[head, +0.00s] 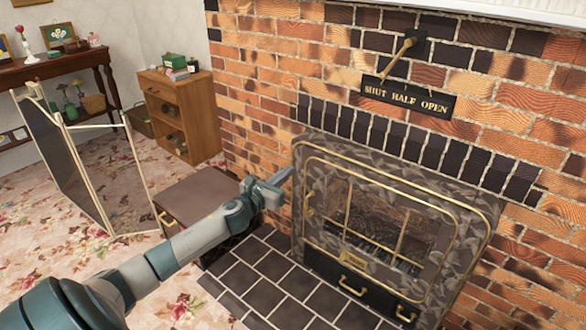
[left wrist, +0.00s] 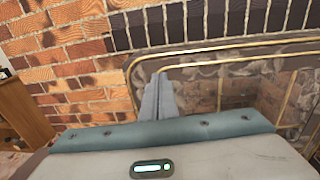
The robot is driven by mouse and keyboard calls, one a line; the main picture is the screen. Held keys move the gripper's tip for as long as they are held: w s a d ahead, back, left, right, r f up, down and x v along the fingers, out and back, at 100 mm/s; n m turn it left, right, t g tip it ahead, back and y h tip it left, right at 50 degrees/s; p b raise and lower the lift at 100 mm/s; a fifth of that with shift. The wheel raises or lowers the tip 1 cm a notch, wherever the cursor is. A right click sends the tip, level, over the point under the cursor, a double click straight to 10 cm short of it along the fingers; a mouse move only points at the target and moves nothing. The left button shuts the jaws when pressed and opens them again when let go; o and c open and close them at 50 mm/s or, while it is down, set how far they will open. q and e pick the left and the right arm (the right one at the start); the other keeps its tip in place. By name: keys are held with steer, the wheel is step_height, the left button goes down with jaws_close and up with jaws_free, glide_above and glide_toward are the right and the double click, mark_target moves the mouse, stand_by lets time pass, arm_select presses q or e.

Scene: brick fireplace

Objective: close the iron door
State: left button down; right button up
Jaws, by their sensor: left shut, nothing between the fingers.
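The iron door (head: 335,184) is the patterned dark panel with brass trim and a glazed, barred window, set in the brick fireplace. It looks flush or nearly flush with its frame; I cannot tell if a gap is left. My left gripper (head: 283,176) is shut and empty, at the upper left edge of the fireplace front. In the left wrist view its fingers (left wrist: 158,97) are together in front of the brass-trimmed edge of the door (left wrist: 195,75). I cannot tell whether they touch it. My right gripper is not in view.
A brass lever (head: 400,56) hangs above a "SHUT HALF OPEN" plate (head: 408,95). A dark box (head: 195,195) stands left of the tiled hearth (head: 265,290). A folding screen (head: 60,160) and a wooden cabinet (head: 200,120) stand further left.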

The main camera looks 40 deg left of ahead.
arm_select(q)
steer(key=shift+s, duration=0.7)
